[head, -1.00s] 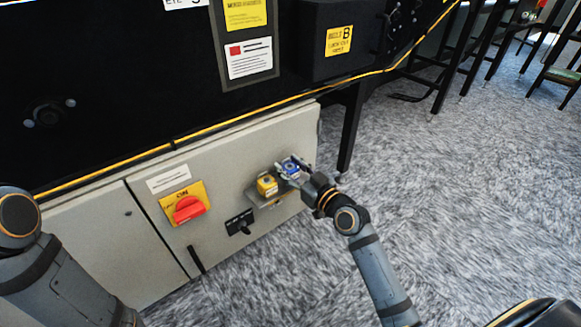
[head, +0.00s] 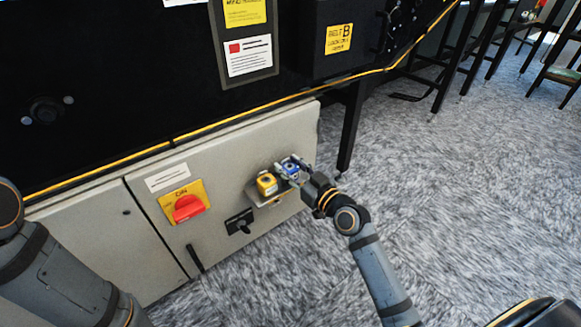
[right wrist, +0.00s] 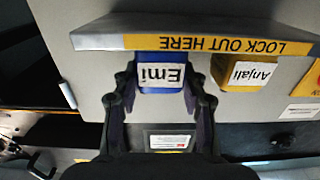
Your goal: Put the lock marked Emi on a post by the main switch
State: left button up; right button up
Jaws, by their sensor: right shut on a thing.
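The blue lock marked Emi (right wrist: 161,76) is between the fingers of my right gripper (right wrist: 160,100), which is shut on it. In the head view the blue lock (head: 290,167) is at the right end of a small shelf on the grey cabinet, with my right gripper (head: 294,173) around it. The shelf's edge reads LOCK OUT HERE (right wrist: 200,45). A yellow lock marked Anjali (right wrist: 243,73) is beside the blue one; it also shows in the head view (head: 267,184). The posts are hidden. The red main switch (head: 187,207) is on a yellow plate left of the shelf. My left gripper is out of view.
The grey cabinet (head: 150,240) stands under the black machine (head: 120,80). A black handle (head: 240,222) is on its door below the shelf. A black leg (head: 352,130) stands right of the cabinet. Carpet (head: 450,200) to the right is clear.

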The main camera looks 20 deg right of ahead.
jog(key=shift+f+b, duration=0.2)
jog(key=shift+b, duration=0.1)
dwell(0.4)
jog(key=o, duration=1.3)
jog(key=shift+o, duration=0.2)
jog(key=v, duration=0.6)
jog(key=shift+s+d+f, duration=0.1)
jog(key=shift+s, duration=0.15)
jog(key=shift+s+d, duration=0.15)
jog(key=shift+s, duration=0.35)
